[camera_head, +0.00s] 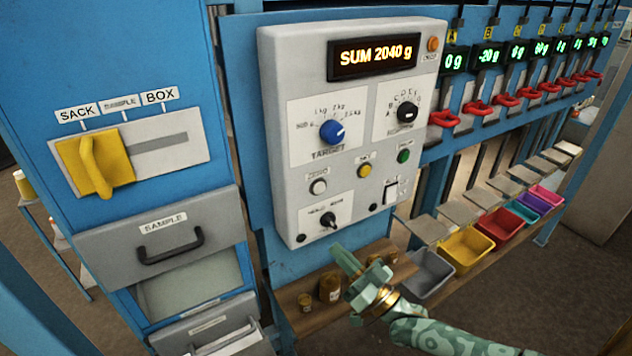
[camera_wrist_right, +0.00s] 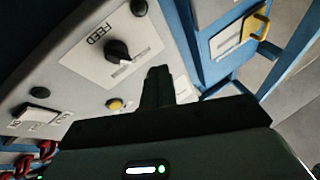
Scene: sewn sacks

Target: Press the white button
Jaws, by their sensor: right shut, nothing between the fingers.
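The white button (camera_head: 318,187) is a small round cap at the lower left of the grey control panel (camera_head: 270,120). In the head view it is unobstructed. My right gripper (camera_head: 345,258) is pale green, shut and empty, below the panel's lower edge and lower right of the white button, apart from it in the picture. In the right wrist view the dark shut fingers (camera_wrist_right: 158,75) point up over the panel face beside the FEED knob (camera_wrist_right: 118,50). There I cannot make out the white button; the fingers may hide it. My left gripper is not in view.
Near the white button are a yellow button (camera_head: 364,171), a green button (camera_head: 403,156), a blue dial (camera_head: 332,132) and a black knob (camera_head: 328,220). Below, a wooden shelf (camera_head: 300,322) holds small jars. Coloured bins, including a yellow bin (camera_head: 466,250), stand at right.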

